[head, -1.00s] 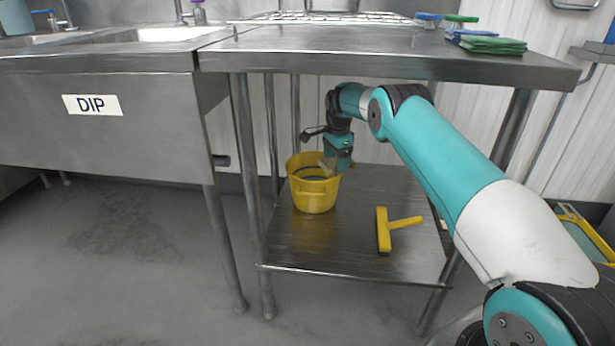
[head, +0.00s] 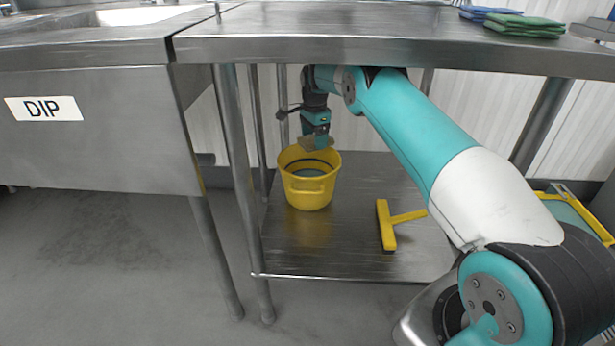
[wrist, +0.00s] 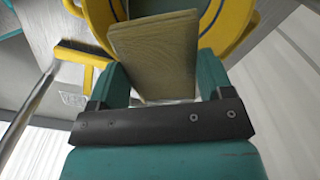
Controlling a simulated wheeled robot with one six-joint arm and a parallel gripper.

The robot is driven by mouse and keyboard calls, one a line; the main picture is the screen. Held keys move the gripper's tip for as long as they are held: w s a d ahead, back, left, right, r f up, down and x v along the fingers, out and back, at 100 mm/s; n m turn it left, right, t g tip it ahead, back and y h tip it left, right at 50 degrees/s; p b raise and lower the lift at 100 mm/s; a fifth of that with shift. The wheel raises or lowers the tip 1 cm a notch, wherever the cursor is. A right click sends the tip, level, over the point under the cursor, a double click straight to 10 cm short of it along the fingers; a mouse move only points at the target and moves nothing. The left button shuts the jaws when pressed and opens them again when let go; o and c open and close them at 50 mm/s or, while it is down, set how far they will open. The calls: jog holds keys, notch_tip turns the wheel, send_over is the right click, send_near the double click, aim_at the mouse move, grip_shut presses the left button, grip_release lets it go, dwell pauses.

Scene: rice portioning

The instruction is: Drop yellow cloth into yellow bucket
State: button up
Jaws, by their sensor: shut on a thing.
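The yellow bucket (head: 308,192) stands upright on the lower shelf under the steel table. Its rim (wrist: 240,22) also shows at the top of the wrist view. My gripper (head: 316,136) is above the bucket's back rim, pointing down. It is shut on a flat, folded, dull yellow-tan cloth (wrist: 155,50), which sits between the two teal fingers in the wrist view. The cloth (head: 312,144) shows small in the head view, at about the height of the back rim. I cannot tell whether it touches the rim.
A yellow squeegee (head: 386,225) lies on the lower shelf (head: 330,245) right of the bucket. The steel table top (head: 380,45) is close above my arm, and table legs (head: 238,170) stand to the left. Blue and green cloths (head: 525,25) lie on the table top.

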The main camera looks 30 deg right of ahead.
notch_tip(320, 180, down, 6)
jog(key=b, duration=0.5)
jog(key=shift+r, duration=0.1)
jog(key=o, duration=0.9)
jog(key=shift+r, duration=0.1)
notch_tip(320, 180, up, 7)
jog(key=p, duration=0.3)
jog(key=shift+r, duration=0.2)
jog(key=shift+s+f, duration=0.1)
